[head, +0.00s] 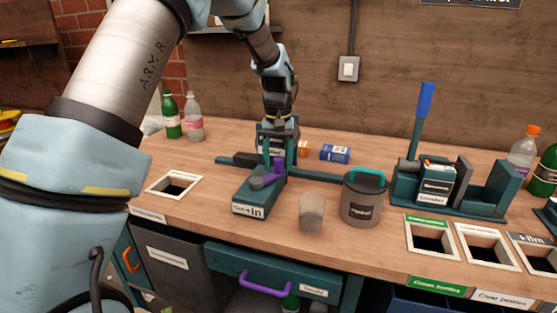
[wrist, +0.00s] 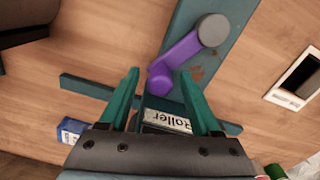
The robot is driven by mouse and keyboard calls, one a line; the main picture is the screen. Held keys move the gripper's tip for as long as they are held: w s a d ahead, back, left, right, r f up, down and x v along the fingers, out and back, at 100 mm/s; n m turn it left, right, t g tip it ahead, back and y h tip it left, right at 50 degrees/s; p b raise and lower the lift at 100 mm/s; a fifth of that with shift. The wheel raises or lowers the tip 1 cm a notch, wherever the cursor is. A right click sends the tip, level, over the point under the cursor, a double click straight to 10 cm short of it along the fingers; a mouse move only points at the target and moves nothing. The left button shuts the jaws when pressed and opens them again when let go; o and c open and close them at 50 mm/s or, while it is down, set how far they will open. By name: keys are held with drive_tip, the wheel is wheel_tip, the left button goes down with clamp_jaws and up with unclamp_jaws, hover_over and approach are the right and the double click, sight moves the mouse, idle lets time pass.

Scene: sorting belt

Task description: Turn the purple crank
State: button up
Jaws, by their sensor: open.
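The purple crank (head: 270,179) sits on top of a long teal roller device (head: 243,200) on the wooden bench. In the wrist view the crank arm (wrist: 182,53) runs from a grey round hub (wrist: 213,29) to a purple knob (wrist: 160,80). My gripper (wrist: 160,85) is open in the wrist view, with its teal fingers apart and the purple knob near the gap between their tips. I cannot tell whether the knob is fully between them. In the head view my gripper (head: 277,128) is above the far end of the device, and the fingers partly hide against it.
A clear cup (head: 312,213) and a grey lidded pot (head: 362,203) stand right of the device. A blue box (head: 335,153) lies behind. A press with a blue lever (head: 425,100) is further right. A square bench opening (head: 172,186) lies left.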

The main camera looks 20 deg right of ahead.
drive_tip(key=shift+c, duration=0.3)
clamp_jaws()
idle(1.1)
